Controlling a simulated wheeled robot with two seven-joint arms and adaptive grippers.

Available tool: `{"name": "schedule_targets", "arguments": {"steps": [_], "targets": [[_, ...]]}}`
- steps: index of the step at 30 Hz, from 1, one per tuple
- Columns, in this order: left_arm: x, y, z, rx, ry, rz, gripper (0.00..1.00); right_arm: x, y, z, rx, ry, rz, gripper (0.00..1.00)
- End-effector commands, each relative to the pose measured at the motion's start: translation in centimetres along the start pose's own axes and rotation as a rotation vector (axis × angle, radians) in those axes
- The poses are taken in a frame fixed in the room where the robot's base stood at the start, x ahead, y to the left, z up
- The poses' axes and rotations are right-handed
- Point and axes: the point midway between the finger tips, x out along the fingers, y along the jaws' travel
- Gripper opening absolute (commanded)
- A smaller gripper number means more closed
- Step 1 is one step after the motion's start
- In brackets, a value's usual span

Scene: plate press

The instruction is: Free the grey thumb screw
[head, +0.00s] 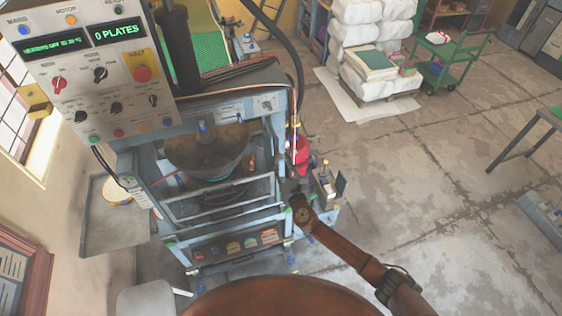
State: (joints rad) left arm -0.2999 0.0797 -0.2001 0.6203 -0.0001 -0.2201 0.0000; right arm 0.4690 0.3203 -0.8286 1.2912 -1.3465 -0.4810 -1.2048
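The press (225,110), a pale blue framed machine, stands left of centre with a dark round basin (207,150) inside it. I cannot pick out the grey thumb screw for certain at this size. My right arm comes in from the bottom right. Its dark gripper (293,188) is at the press's right front corner, beside the metal-framed front guard (222,200). The fingertips are small and blend into the dark parts there, so I cannot tell whether they are open or hold anything. My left gripper is not in view.
A control panel (90,75) reading "0 PLATES" hangs at upper left. A red container (301,150) and a small box of items (327,182) are close to my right gripper. A green cart (447,55) and wrapped white stacks stand at the back. The floor at right is mostly clear.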

Motion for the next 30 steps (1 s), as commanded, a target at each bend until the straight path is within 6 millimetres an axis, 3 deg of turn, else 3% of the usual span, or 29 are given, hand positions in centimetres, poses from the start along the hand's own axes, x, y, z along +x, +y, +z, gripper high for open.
{"name": "schedule_targets", "arguments": {"steps": [6,17,30], "targets": [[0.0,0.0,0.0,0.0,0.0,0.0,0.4,0.0,0.0,0.1,0.002,-0.001,0.0,0.45],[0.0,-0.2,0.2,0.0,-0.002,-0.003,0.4,-0.8,0.1,0.0,0.006,0.0,0.001,0.45],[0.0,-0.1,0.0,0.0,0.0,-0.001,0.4,-9.2,0.0,-0.1,0.003,0.001,0.0,0.45]]}}
